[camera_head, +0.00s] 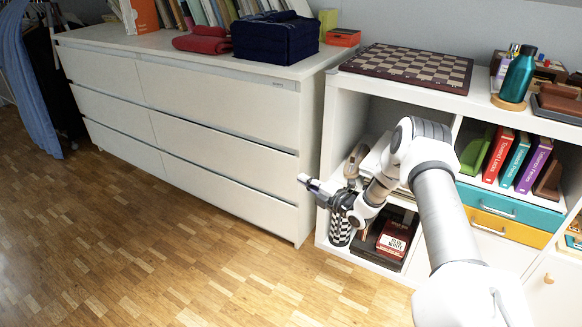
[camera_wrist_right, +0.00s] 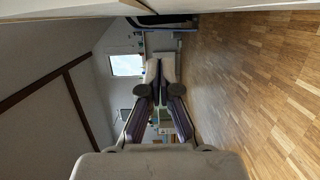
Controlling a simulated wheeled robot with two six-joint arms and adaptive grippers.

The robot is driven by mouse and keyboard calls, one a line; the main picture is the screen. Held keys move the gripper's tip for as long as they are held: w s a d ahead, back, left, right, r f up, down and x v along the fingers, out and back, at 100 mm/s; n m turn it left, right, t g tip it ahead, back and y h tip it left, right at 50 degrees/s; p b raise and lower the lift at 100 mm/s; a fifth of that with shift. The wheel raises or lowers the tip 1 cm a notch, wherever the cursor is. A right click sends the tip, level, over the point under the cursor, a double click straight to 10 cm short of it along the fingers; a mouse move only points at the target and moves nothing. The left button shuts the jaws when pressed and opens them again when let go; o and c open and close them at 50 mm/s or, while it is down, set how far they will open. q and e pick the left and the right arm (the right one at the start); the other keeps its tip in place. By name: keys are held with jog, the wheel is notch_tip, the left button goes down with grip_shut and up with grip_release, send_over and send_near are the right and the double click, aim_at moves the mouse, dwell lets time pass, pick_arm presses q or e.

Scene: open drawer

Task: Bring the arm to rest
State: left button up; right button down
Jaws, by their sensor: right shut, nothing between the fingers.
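My right arm (camera_head: 440,205) comes in from the lower right and reaches across in front of the white shelf unit. My right gripper (camera_head: 304,179) is shut and empty. It points left, in front of the right end of the white dresser (camera_head: 215,150), and looks apart from it. In the right wrist view the two fingers of this gripper (camera_wrist_right: 157,88) come together with nothing between them. My left gripper is in neither view.
The dresser's drawers look closed. The shelf unit (camera_head: 332,125) holds a chessboard (camera_head: 410,66), a teal bottle (camera_head: 519,73), books (camera_head: 515,158) and drawers. A dark blue box (camera_head: 275,38) stands on the dresser. The wooden floor (camera_head: 150,240) in front is clear.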

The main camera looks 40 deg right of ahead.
jog(key=s+a+f+g+y, duration=0.15)
jog(key=a+f, duration=0.25)
jog(key=a, duration=0.6)
jog(key=s+a+f+g+y, duration=0.1)
jog(key=a+f+g+y, duration=0.15)
jog(key=a, duration=0.85)
jog(key=s+a+f+m+g+h, duration=0.1)
jog(key=s+a+f+m+g, duration=0.3)
jog(key=s+a+f, duration=0.45)
jog(key=s+f+m+g+h, duration=0.15)
jog(key=s+m+g, duration=0.5)
jog(key=s, duration=0.75)
jog(key=s+f+m+g+h, duration=0.1)
jog(key=s+m+g+h, duration=0.25)
jog(key=s+m, duration=0.75)
notch_tip(320, 180, up, 35)
jog(key=s+n+p, duration=0.2)
jog(key=p, duration=3.2)
jog(key=shift+d+f+p, duration=0.2)
jog(key=shift+d+p, duration=0.1)
